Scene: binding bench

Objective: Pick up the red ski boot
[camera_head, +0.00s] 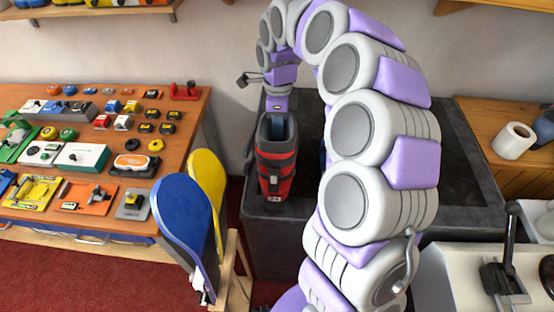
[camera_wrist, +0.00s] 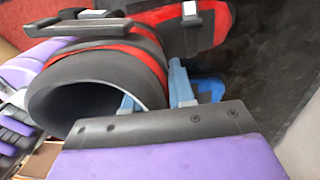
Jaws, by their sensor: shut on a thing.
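The red ski boot (camera_head: 275,165) is red and dark grey, upright in the head view, over the left part of a dark bench top (camera_head: 300,205). I cannot tell whether its sole touches the bench. In the wrist view the boot (camera_wrist: 150,50) shows its open round cuff, red bands and metal buckles. My gripper (camera_wrist: 155,90) is shut on the cuff wall, with one blue-grey finger inside the opening and the other outside. In the head view my gripper (camera_head: 277,103) comes down from above onto the cuff, and its fingertips are mostly hidden.
A blue item (camera_wrist: 208,88) lies on the bench beside the boot. Upright blue (camera_head: 187,225) and yellow (camera_head: 207,185) rounded boards stand front left. A wooden table (camera_head: 190,130) with many small goods is left. A white roll (camera_head: 513,140) sits right.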

